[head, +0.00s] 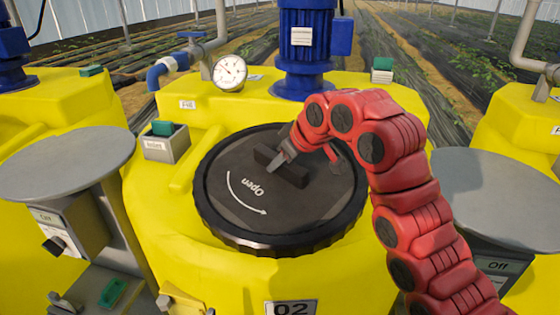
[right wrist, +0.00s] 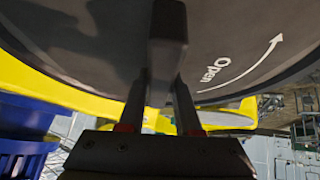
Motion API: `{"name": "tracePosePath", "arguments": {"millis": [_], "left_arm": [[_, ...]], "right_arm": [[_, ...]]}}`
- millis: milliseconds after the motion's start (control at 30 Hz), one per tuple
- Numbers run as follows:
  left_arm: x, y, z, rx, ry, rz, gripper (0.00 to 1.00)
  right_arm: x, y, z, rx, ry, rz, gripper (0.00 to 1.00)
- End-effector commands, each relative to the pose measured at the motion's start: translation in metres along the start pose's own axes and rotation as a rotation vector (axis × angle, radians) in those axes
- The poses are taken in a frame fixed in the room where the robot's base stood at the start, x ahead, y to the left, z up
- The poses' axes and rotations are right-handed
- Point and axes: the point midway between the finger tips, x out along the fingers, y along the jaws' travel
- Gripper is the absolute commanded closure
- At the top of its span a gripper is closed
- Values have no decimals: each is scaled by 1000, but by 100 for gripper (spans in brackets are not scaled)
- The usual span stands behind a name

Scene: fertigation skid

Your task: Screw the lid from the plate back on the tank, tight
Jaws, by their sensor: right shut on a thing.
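The black lid (head: 315,207) with a ribbed rim sits over the opening of the yellow tank 02 (head: 250,290) in the head view. It carries a raised bar handle (head: 293,176) and a white "Open" arrow. My right gripper (head: 278,163) is shut on the handle, reaching over from the right. In the right wrist view, the two fingers lie on either side of the handle (right wrist: 168,50), below the lid's dark face (right wrist: 240,50). Whether the lid's thread is engaged is hidden. My left gripper is not in view.
A grey round plate (head: 60,165) stands at the left and another (head: 490,195) at the right, both bare where visible. A blue motor (head: 305,45), a pressure gauge (head: 229,72) and a grey box with a green top (head: 165,142) stand behind or beside the lid.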

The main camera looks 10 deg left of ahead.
Motion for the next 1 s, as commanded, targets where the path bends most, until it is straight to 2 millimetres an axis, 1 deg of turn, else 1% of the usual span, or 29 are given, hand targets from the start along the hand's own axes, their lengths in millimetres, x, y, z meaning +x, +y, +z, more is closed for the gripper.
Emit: {"name": "tracePosePath", "arguments": {"millis": [433,1000], "left_arm": [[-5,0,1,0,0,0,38],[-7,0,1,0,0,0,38]], "right_arm": [[2,0,0,-2,5,1,100],[2,0,1,-1,5,2,100]]}}
